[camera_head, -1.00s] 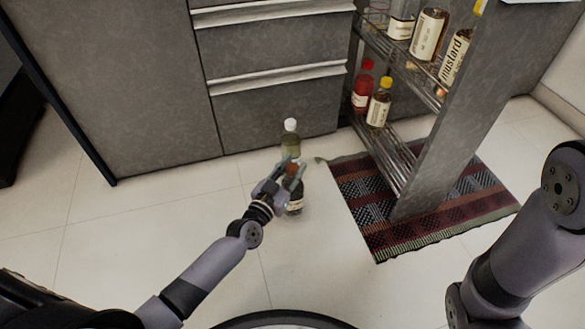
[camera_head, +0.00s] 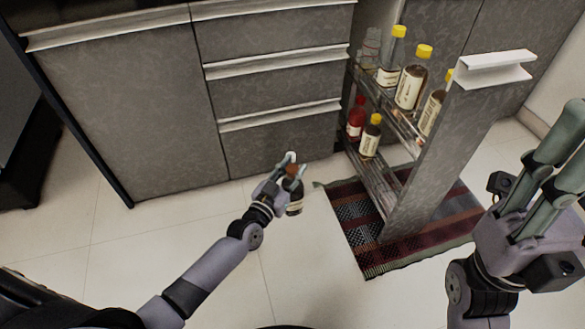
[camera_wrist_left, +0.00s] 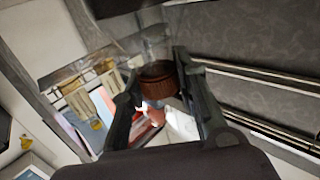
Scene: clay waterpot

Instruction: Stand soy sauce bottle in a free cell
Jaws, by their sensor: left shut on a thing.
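My left gripper (camera_head: 284,178) is shut on a dark bottle with a pale label (camera_head: 295,206), which looks like the soy sauce bottle. It is held roughly upright, low in front of the drawers and left of the rack. Its brown ribbed cap shows between the fingers in the left wrist view (camera_wrist_left: 158,76). The pull-out rack (camera_head: 420,175) stands open with two levels. Its lower level holds a red bottle (camera_head: 356,118) and a yellow-capped bottle (camera_head: 371,138) at the back. My right gripper (camera_head: 572,150) is open and empty at the right edge.
The upper level holds several yellow-capped bottles (camera_head: 411,86). The lower level's front stretch looks bare, though its dividers are hard to make out. A striped rug (camera_head: 350,225) lies under the rack.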

